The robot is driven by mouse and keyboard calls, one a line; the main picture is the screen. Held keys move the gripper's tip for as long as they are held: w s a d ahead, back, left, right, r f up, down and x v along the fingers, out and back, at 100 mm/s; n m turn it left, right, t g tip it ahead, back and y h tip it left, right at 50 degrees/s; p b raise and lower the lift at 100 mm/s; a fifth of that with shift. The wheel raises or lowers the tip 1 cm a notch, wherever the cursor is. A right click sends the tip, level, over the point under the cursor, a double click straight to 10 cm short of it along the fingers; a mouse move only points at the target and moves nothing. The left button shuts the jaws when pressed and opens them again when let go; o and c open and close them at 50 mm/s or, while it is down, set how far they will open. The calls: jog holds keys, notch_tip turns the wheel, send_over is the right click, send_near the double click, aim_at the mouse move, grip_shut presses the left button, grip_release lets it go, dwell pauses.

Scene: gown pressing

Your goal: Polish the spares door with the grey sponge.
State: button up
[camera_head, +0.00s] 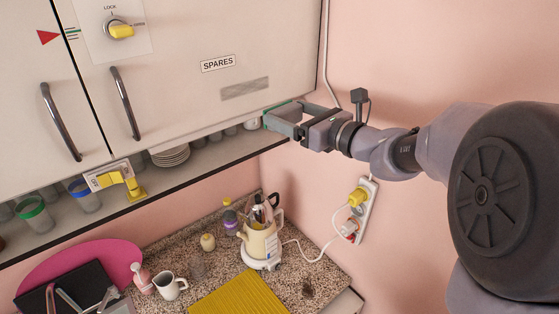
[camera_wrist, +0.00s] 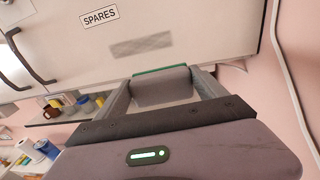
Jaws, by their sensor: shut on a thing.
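The spares door (camera_head: 190,65) is a cream cupboard door with a "SPARES" label (camera_head: 218,63) and a dark bar handle (camera_head: 125,103). A grey smudge (camera_head: 245,89) lies below the label and also shows in the wrist view (camera_wrist: 143,44). My gripper (camera_head: 283,119) is at the door's lower right corner, below and right of the smudge. It is shut on the grey sponge (camera_wrist: 160,87), whose green face points toward the door. I cannot tell whether the sponge touches the door.
A shelf below the door holds plates (camera_head: 170,156), cups and jars. A yellow lock knob (camera_head: 121,31) is on the door's upper left. A pale pipe (camera_head: 325,60) runs down the wall right of the door. The counter below holds a kettle (camera_head: 262,243) and mug (camera_head: 170,286).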

aim_at(298, 117)
jog(key=shift+m+t+h, duration=0.4)
jog(key=shift+m+t, duration=0.1)
jog(key=shift+t, duration=0.2)
jog(key=r, duration=0.1)
jog(key=w+d+r, duration=0.1)
jog(key=r, duration=0.1)
jog(key=r+p, duration=0.1)
jog(key=r, duration=0.1)
jog(key=shift+w+d, duration=0.2)
jog(key=shift+d, duration=0.2)
jog(key=shift+s+d+f+b, duration=0.1)
jog(key=shift+f+b, duration=0.05)
jog(key=shift+b, duration=0.15)
jog(key=x, duration=0.5)
jog(key=s+a+b, duration=0.1)
jog(key=s+a, duration=0.1)
jog(key=a, duration=0.1)
jog(key=s+a+b, duration=0.2)
jog(key=a, duration=0.2)
jog(key=s+a+b, duration=0.1)
jog(key=s+a, duration=0.1)
jog(key=a, duration=0.2)
jog(key=shift+s+b, duration=0.4)
jog(key=shift+b, duration=0.35)
jog(key=shift+w+a, duration=0.15)
